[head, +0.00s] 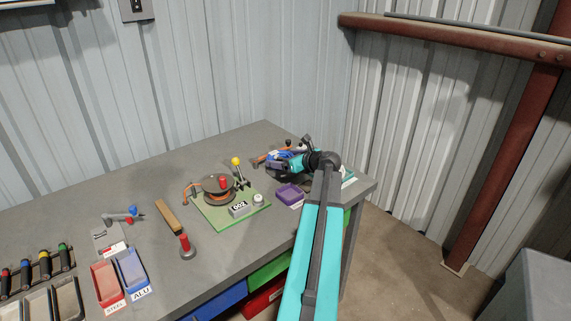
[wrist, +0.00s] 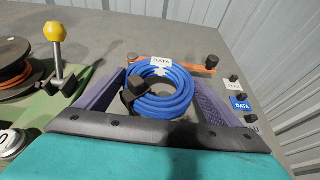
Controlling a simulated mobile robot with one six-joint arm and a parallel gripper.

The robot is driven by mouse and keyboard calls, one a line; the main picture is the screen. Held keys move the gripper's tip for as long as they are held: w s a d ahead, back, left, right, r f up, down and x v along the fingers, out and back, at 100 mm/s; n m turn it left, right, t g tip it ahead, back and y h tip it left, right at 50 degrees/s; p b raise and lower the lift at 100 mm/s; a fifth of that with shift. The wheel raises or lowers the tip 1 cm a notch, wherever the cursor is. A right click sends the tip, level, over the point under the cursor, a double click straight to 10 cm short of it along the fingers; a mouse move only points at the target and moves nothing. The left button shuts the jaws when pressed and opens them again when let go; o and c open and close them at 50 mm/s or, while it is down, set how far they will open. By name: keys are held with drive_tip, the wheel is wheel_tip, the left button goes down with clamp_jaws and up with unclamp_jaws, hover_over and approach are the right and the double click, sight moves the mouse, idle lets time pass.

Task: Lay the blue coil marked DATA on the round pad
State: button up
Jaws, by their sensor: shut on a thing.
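The blue coil (wrist: 172,104) is a wound ring with a dark clip and a white DATA tag. It sits between the purple fingers of my gripper (wrist: 158,90), which is shut on it. In the head view my gripper (head: 288,157) is over the far right of the bench, with the coil (head: 283,154) partly hidden. I cannot tell whether the coil touches the bench. A dark round disc (head: 218,186) with a red knob and orange cable around it stands on a green board; I cannot tell for sure that it is the round pad.
The green board (head: 212,220) also carries a yellow-knobbed lever (head: 236,162) and a number display (head: 239,208). A purple tray (head: 290,194) lies right of it. Red (head: 106,282) and blue (head: 131,270) trays stand front left.

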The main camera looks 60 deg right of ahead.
drive_tip(key=shift+w+d, duration=0.2)
drive_tip(key=shift+d, duration=0.8)
drive_tip(key=shift+f, duration=0.1)
drive_tip(key=shift+f+p, duration=0.55)
drive_tip(key=shift+f, duration=1.15)
drive_tip(key=shift+f, duration=0.15)
drive_tip(key=o, duration=1.2)
drive_tip(key=shift+c, duration=0.2)
drive_tip(key=shift+r, duration=0.2)
